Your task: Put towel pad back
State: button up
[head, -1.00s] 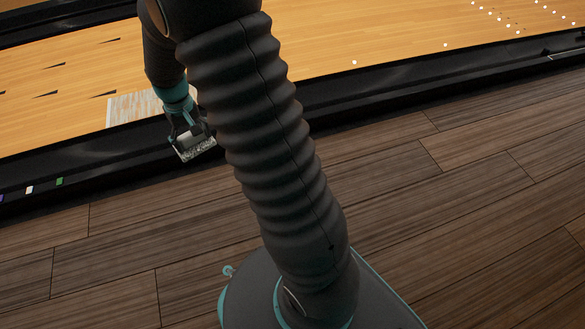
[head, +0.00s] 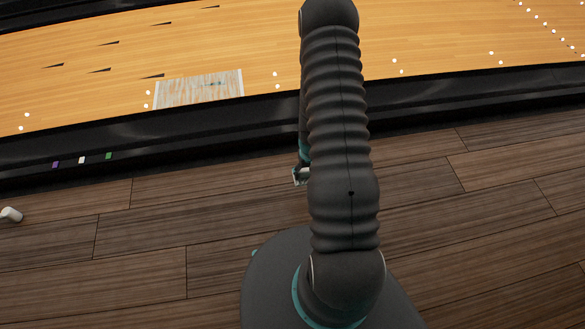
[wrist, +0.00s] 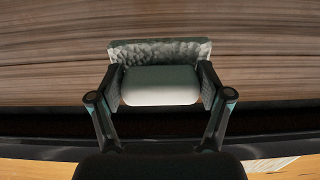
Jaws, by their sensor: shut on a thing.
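The towel pad (wrist: 160,50) shows in the wrist view as a mottled grey-white slab with a smooth pale rounded part on its near side. My gripper (wrist: 160,90) is shut on it, one finger at each side of the pale part. In the head view my gripper (head: 301,172) is mostly hidden behind my arm, and only a small pale corner of the pad (head: 299,177) shows. The pad is over the brown floor beside the lane's dark edge.
A pale streaked rectangle (head: 200,89) lies on the orange lane (head: 260,40). A black gutter edge (head: 210,120) separates lane and floor, with purple, white and green marks (head: 108,156). A small white cylinder (head: 11,214) lies on the plank floor (head: 70,230) at far left.

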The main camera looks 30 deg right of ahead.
jog(key=w+f, duration=0.2)
jog(key=w, duration=0.1)
jog(key=w+f, duration=0.2)
jog(key=w, duration=0.2)
jog(key=w+f, duration=0.3)
jog(key=w, duration=0.1)
jog(key=shift+w+a+b, duration=0.15)
jog(key=shift+a+b, duration=0.15)
jog(key=shift+b, duration=0.05)
jog(key=shift+f, duration=2.05)
jog(key=shift+f, duration=0.15)
jog(key=o, duration=1)
jog(key=shift+b, duration=0.3)
jog(key=shift+c, duration=0.2)
